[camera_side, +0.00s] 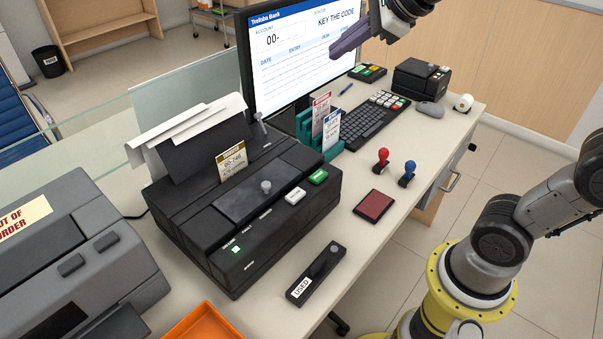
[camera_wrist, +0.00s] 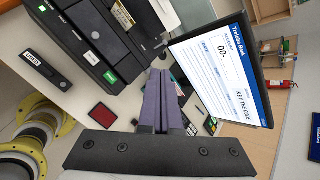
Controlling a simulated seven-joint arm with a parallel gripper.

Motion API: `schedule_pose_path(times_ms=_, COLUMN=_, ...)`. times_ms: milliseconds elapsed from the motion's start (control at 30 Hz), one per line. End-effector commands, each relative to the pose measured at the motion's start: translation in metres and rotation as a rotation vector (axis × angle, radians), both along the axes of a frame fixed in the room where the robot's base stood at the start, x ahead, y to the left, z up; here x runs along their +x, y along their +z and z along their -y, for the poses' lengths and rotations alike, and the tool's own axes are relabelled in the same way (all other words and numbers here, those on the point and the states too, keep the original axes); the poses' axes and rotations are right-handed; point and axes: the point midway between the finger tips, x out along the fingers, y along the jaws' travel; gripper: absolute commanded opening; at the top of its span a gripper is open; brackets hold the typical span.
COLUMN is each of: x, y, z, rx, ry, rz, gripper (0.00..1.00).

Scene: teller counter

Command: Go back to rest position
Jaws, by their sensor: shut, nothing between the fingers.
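My gripper (camera_side: 347,42) is raised above the counter in front of the monitor's right part in the side view. Its two purple-grey fingers are shut together with nothing between them. In the wrist view the closed gripper (camera_wrist: 158,75) points over the counter, between the black printer and the monitor. The fingers hide part of the keyboard area there. My gripper appears clear of the counter and touches nothing that I can see.
The monitor (camera_side: 290,60) reads "KEY THE CODE" and "00-". The black printer (camera_side: 255,215) holds a tag. A teal card rack (camera_side: 304,138), keyboard (camera_side: 358,133), red stamp (camera_side: 382,159), blue stamp (camera_side: 408,173), ink pad (camera_side: 374,205) and orange tray (camera_side: 203,325) stand on the counter.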

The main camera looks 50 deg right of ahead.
Motion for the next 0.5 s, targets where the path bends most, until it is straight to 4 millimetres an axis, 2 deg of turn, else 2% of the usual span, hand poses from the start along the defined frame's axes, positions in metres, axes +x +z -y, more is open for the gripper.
schedule_pose_path(times_ms=33, x=-0.018, y=-0.005, z=-0.001, rx=-0.079, ry=0.078, rz=-0.004, gripper=0.00)
schedule_pose_path(times_ms=200, x=-0.067, y=-0.029, z=-0.002, rx=-0.369, ry=0.375, rz=-0.038, gripper=0.00)
schedule_pose_path(times_ms=500, x=-0.134, y=-0.080, z=-0.002, rx=-0.836, ry=0.930, rz=-0.110, gripper=0.00)
